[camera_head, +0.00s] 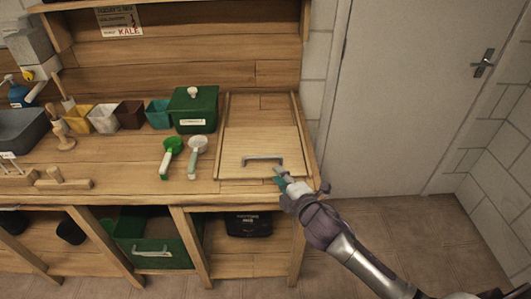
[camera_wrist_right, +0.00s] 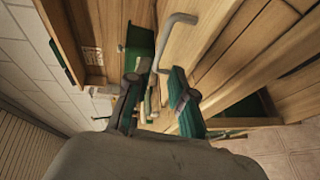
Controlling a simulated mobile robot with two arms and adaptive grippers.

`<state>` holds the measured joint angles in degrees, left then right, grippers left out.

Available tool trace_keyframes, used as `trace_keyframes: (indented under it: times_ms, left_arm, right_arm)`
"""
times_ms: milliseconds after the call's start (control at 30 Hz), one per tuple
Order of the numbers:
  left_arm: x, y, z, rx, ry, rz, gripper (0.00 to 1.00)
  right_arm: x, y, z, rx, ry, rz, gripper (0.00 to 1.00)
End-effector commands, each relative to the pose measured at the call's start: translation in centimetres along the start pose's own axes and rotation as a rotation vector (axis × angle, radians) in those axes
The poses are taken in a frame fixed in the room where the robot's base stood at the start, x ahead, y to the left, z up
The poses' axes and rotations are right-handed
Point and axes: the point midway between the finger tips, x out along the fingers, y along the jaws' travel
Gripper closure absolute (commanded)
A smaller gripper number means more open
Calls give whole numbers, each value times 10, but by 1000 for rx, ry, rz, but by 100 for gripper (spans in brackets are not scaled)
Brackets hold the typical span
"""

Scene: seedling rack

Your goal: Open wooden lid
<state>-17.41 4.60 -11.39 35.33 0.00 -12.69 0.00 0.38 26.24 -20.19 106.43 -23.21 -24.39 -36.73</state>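The wooden lid (camera_head: 240,142) lies flat at the right end of the wooden bench, between two raised side strips. Its grey bar handle (camera_head: 263,159) is near the front edge; in the right wrist view the handle (camera_wrist_right: 172,38) shows just beyond the fingers. My right gripper (camera_head: 280,174) is just in front of and to the right of the handle. In the right wrist view its two green-padded fingers (camera_wrist_right: 157,76) are apart with nothing held between them. The handle looks apart from the fingers. My left gripper is not in view.
A green lidded box (camera_head: 194,112) stands left of the lid. A green-headed scoop (camera_head: 169,155) and a white-headed one (camera_head: 195,158) lie beside it. Several small pots stand farther left. A shelf with a green crate (camera_head: 150,250) is below. A door (camera_head: 400,90) is at right.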

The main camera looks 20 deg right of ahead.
Motion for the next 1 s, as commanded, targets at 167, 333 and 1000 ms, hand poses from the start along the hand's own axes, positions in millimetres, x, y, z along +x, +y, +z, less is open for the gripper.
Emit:
trace_keyframes:
  times_ms: [167, 333, 1000]
  left_arm:
    - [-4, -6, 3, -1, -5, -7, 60]
    - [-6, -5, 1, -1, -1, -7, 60]
    - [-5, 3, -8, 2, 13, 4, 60]
  right_arm:
    - [39, 2, 0, 4, -1, -1, 77]
    - [75, -1, 0, 5, -1, -3, 77]
    - [118, -3, 0, 4, 1, -5, 77]
